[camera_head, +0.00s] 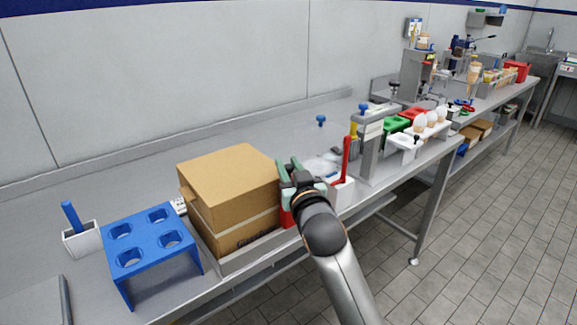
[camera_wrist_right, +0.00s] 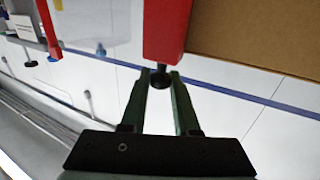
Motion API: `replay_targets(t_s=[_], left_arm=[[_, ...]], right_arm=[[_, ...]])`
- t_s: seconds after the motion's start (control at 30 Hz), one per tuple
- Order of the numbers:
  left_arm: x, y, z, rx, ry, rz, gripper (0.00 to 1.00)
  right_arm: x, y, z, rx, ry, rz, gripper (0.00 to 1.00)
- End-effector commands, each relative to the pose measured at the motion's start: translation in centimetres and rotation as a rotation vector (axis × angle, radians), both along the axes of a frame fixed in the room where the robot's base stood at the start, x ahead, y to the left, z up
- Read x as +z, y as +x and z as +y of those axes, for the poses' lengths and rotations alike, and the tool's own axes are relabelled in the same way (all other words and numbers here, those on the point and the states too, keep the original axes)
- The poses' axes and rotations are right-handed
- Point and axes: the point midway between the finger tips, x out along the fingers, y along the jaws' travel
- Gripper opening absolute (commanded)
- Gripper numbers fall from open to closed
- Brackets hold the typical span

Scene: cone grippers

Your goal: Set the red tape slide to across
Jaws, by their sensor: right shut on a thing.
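The red tape slide (camera_wrist_right: 166,28) shows as a red block at the top of the right wrist view. A dark round knob (camera_wrist_right: 160,79) sits at its end. My right gripper (camera_wrist_right: 161,84) is shut on this knob, with one green finger on each side. In the head view the gripper (camera_head: 288,168) is at the right side of the cardboard box (camera_head: 238,178), and part of the red piece (camera_head: 287,217) shows below it. My gripper and arm hide most of the slide there, so its setting cannot be told. My left gripper is not in view.
A blue rack with holes (camera_head: 150,240) and a white cup (camera_head: 82,240) stand left of the box. A red upright handle (camera_head: 346,160) and a grey stand (camera_head: 371,147) are close to the right. The bench behind the box is mostly clear.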

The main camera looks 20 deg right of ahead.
Motion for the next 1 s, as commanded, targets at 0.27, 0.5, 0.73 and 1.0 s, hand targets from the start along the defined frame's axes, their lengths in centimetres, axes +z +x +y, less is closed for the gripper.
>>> replay_targets(t_s=[0.27, 0.5, 0.73, 1.0], left_arm=[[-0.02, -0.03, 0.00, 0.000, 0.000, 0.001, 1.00], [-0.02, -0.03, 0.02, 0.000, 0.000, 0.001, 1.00], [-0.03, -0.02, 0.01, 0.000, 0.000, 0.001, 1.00], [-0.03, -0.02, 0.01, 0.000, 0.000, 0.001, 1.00]], right_arm=[[-0.01, 0.00, 0.01, 0.000, 0.000, 0.000, 0.00], [-0.01, 0.01, 0.01, 0.000, 0.000, 0.000, 0.00], [-0.01, 0.01, 0.00, 0.000, 0.000, 0.000, 0.00], [0.00, 0.01, 0.01, 0.000, 0.000, 0.000, 0.00]])
